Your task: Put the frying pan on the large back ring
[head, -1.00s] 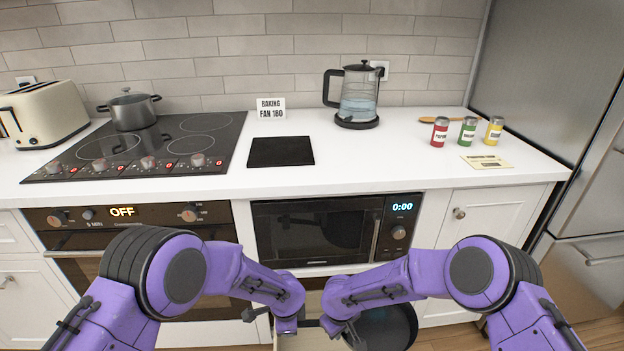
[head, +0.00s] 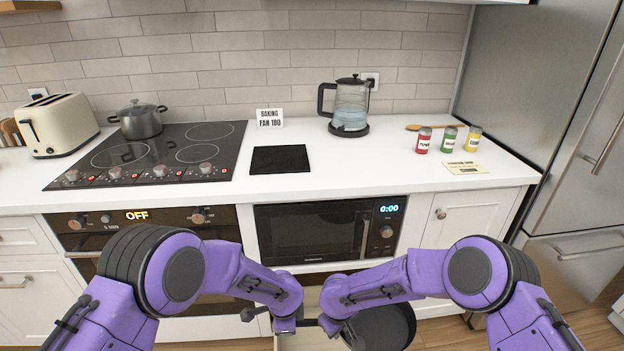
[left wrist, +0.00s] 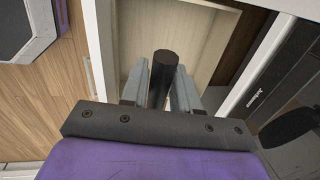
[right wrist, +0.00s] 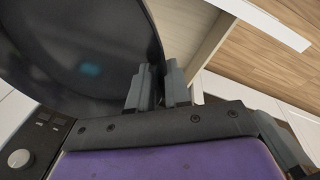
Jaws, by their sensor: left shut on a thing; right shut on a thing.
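The black hob (head: 165,160) is at the left on the counter. Its large back ring (head: 210,131), at the back right, is bare.
A lidded grey pot (head: 139,120) stands at the hob's back left. A black mat (head: 280,160), a sign (head: 269,118), a kettle (head: 350,108) and three tins (head: 448,139) stand further right. An open drawer (left wrist: 205,35) lies below the grippers. The front rings are bare.

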